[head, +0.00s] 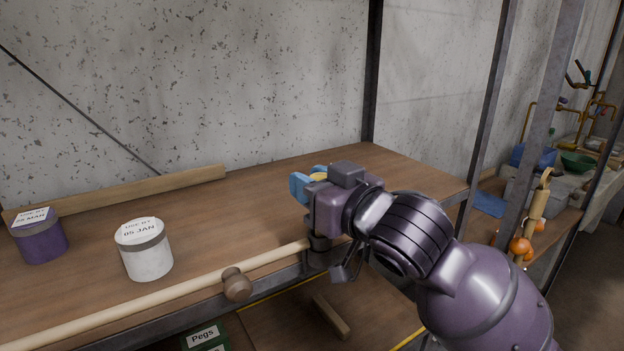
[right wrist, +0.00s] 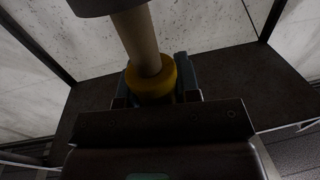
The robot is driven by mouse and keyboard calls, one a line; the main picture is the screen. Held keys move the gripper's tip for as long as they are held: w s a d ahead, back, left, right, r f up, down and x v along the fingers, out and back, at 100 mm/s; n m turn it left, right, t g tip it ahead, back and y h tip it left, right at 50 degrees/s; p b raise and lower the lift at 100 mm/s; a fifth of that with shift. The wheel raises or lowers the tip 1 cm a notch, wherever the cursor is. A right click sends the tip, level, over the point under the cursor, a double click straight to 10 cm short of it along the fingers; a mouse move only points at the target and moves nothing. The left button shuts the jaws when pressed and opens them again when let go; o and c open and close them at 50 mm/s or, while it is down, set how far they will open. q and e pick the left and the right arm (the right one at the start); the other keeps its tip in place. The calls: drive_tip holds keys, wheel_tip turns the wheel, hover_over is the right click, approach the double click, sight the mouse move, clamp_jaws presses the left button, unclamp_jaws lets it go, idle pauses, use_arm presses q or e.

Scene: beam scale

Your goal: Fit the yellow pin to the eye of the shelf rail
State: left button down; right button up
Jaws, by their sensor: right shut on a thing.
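The yellow pin (head: 319,177) shows only as a small yellow patch between the blue fingertips of my right gripper (head: 307,182). In the right wrist view its yellow collar (right wrist: 153,78) sits between the fingers, shut on it. A pale shaft (right wrist: 137,36) runs from the collar to a dark piece at the top edge. The pale wooden shelf rail (head: 170,298) runs along the shelf's front edge, with a brown knob (head: 237,284) on it. Its right end meets a dark fitting (head: 319,242) below my gripper; I cannot make out the eye. My left gripper is not in view.
A white jar (head: 146,257) and a purple jar (head: 39,240) stand on the brown shelf (head: 255,215) at left. A wooden strip (head: 125,193) lies along the back. Metal posts (head: 490,100) rise at right. The shelf's middle is clear.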

drive_tip(key=shift+f+b, duration=0.7)
drive_tip(key=shift+f, duration=1.35)
drive_tip(key=o, duration=0.9)
drive_tip(key=shift+o, duration=0.3)
drive_tip(key=p+v, duration=0.2)
drive_tip(key=v, duration=0.8)
drive_tip(key=shift+s+d, duration=0.25)
